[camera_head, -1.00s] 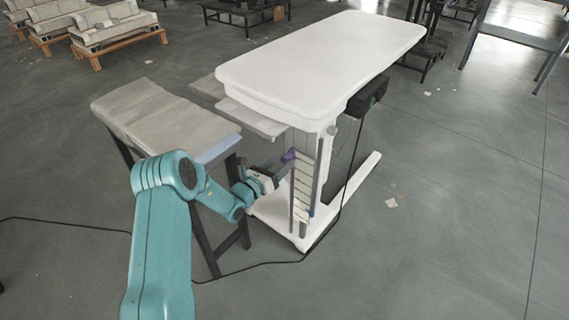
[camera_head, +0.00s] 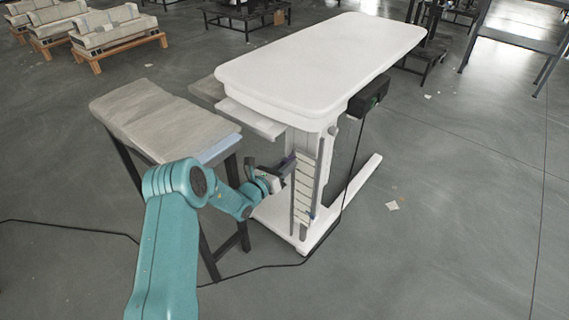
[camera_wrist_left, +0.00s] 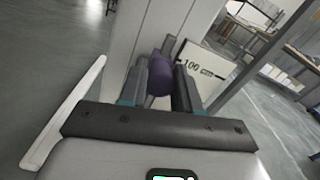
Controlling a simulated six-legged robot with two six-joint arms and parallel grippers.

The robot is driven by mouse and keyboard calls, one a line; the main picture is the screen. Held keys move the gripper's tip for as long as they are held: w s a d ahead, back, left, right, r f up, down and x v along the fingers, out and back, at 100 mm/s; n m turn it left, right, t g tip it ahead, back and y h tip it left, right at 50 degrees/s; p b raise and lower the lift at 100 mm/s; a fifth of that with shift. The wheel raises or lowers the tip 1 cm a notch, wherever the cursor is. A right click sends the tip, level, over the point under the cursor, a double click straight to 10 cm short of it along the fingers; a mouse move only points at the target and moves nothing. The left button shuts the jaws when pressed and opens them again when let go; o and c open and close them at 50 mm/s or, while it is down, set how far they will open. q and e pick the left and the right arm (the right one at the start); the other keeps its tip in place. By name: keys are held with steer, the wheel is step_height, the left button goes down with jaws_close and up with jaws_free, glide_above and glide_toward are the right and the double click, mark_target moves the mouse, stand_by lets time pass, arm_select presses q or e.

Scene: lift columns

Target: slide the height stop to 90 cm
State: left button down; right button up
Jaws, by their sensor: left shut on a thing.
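The height stop is a purple knob (camera_wrist_left: 159,76) on the white lift column (camera_wrist_left: 165,25) of a white table. My left gripper (camera_wrist_left: 160,88) is shut on it, with one dark finger on each side of the knob. A white plate reading "100 cm" (camera_wrist_left: 200,70) is just right of the knob in the left wrist view. In the head view my left gripper (camera_head: 286,165) is at the column's left side, near the top of a row of white scale plates (camera_head: 304,185). It hides most of the knob there. The plates' writing is too small to read in that view. My right gripper is not in view.
The white tabletop (camera_head: 320,65) overhangs the column. A dark-legged bench with a grey top (camera_head: 160,120) stands close on the left, beside my left arm. A black cable (camera_head: 345,190) hangs from a dark box (camera_head: 368,95) and runs over the floor.

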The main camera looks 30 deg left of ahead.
arm_select(q)
step_height(320, 180, down, 8)
steer(key=b, duration=0.3)
steer(key=shift+f+b, duration=0.2)
steer(key=shift+b, duration=0.2)
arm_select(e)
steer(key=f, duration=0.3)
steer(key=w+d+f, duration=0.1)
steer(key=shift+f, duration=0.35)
arm_select(q)
steer(key=c, duration=0.8)
jaws_free()
steer(key=shift+s+a+p, duration=0.2)
steer(key=shift+s+p, duration=0.65)
steer(key=shift+s, duration=1.85)
steer(key=shift+s+a+p, duration=0.25)
steer(key=shift+s+p, duration=0.6)
steer(key=shift+s, duration=1.9)
steer(key=shift+s+a+p, duration=0.2)
steer(key=shift+s+p, duration=0.65)
steer(key=shift+s, duration=1.85)
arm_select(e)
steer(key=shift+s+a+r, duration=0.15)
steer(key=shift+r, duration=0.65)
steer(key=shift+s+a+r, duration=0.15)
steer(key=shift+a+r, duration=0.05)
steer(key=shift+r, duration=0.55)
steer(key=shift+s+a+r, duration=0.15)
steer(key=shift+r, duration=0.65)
